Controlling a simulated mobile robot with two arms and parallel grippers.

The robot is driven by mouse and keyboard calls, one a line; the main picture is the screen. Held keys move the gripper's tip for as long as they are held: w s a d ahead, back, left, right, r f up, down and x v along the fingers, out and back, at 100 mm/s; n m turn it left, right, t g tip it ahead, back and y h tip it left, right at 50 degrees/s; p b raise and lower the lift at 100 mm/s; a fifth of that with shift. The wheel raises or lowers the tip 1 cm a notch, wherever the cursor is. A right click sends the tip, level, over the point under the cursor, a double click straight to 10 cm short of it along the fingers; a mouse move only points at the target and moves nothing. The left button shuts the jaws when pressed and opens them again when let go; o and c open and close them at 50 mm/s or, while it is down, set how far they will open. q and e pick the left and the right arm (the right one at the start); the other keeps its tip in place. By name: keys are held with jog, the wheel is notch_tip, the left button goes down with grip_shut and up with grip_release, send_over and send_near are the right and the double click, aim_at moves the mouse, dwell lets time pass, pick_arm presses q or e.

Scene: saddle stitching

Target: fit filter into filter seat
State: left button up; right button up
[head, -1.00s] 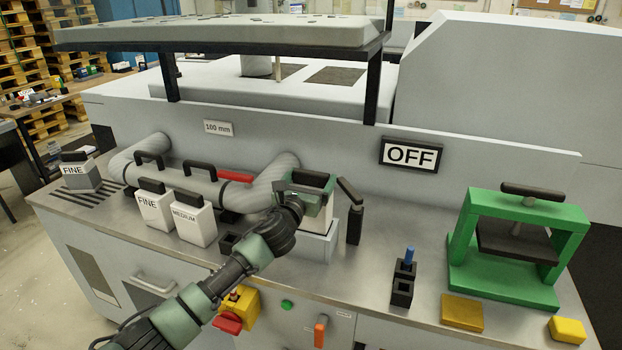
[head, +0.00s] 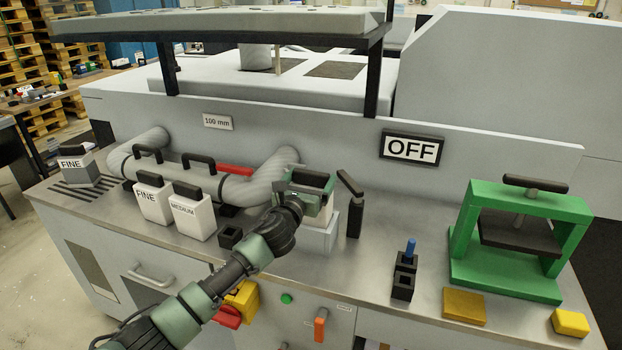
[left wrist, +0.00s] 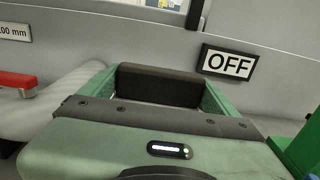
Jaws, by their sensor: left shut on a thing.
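My left gripper (head: 308,180) is shut on the dark handle (left wrist: 160,85) of a cream filter (head: 325,213); the handle lies between its green fingers in the left wrist view. The filter is upright at the light grey filter seat (head: 317,240), with its lower part hidden at the seat's top. I cannot tell how deep it sits or read any label on it. A dark lever (head: 353,205) stands just right of the seat. My right gripper is not in view.
Filters marked FINE (head: 153,202) and MEDIUM (head: 194,217) stand left of my arm; another FINE filter (head: 75,167) is on the slotted grate. A grey pipe (head: 225,188) runs behind. A green press (head: 515,240) and yellow blocks (head: 464,306) are at right. The OFF sign (head: 411,148) is behind.

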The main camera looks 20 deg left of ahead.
pick_arm(q)
jog(key=shift+f+b, duration=2.25)
jog(key=shift+f, duration=0.65)
jog(key=o, duration=1.8)
jog(key=shift+f, duration=0.1)
jog(key=s, duration=0.8)
jog(key=shift+a, duration=0.15)
